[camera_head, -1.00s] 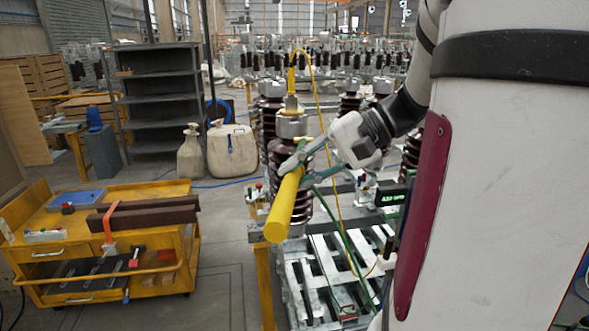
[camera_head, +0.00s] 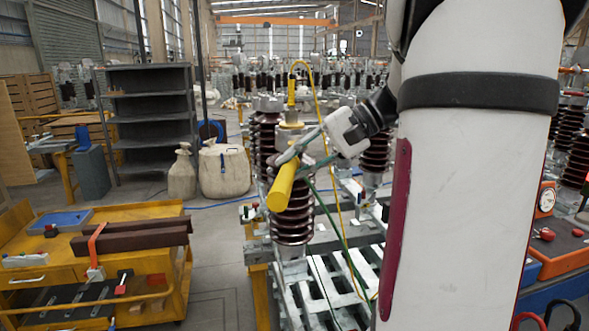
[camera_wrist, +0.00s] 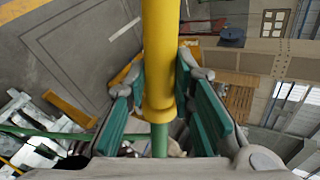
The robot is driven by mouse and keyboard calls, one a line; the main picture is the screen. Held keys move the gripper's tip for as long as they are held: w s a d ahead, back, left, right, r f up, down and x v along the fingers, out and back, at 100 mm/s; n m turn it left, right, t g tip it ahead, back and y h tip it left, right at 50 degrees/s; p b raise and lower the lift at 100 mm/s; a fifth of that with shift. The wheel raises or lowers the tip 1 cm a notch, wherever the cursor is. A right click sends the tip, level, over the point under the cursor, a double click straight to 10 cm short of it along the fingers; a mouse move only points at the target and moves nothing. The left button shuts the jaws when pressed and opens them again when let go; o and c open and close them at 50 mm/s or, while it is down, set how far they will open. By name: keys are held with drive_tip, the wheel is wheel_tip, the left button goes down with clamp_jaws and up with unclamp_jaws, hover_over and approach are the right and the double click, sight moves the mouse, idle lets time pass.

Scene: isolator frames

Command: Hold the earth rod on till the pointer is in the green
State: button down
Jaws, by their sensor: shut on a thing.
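The earth rod (camera_head: 281,187) is a thick yellow bar, tilted, with its near end low in front of a brown ribbed insulator (camera_head: 294,222). My gripper (camera_head: 292,165) is shut around it near its upper part. In the wrist view the yellow rod (camera_wrist: 159,50) runs between the teal finger pads, with a thinner green part below. A yellow-tipped fitting (camera_head: 292,88) with a yellow cable stands on the insulator top; I cannot tell whether the rod touches it.
A yellow trolley (camera_head: 85,265) with dark bars and a blue tray stands at left. An orange box with a red button (camera_head: 546,235) is at right. A grey shelf and sacks stand behind; floor between trolley and pallets is clear.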

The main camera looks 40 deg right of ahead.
drive_tip(key=shift+w+d, duration=0.55)
drive_tip(key=shift+w, duration=0.25)
idle(3.3)
drive_tip(key=shift+s+r, duration=0.1)
drive_tip(key=s+a+p, duration=0.4)
drive_tip(key=s+a, duration=0.1)
drive_tip(key=s, duration=0.3)
drive_tip(key=shift+s+a, duration=0.2)
idle(0.4)
idle(0.5)
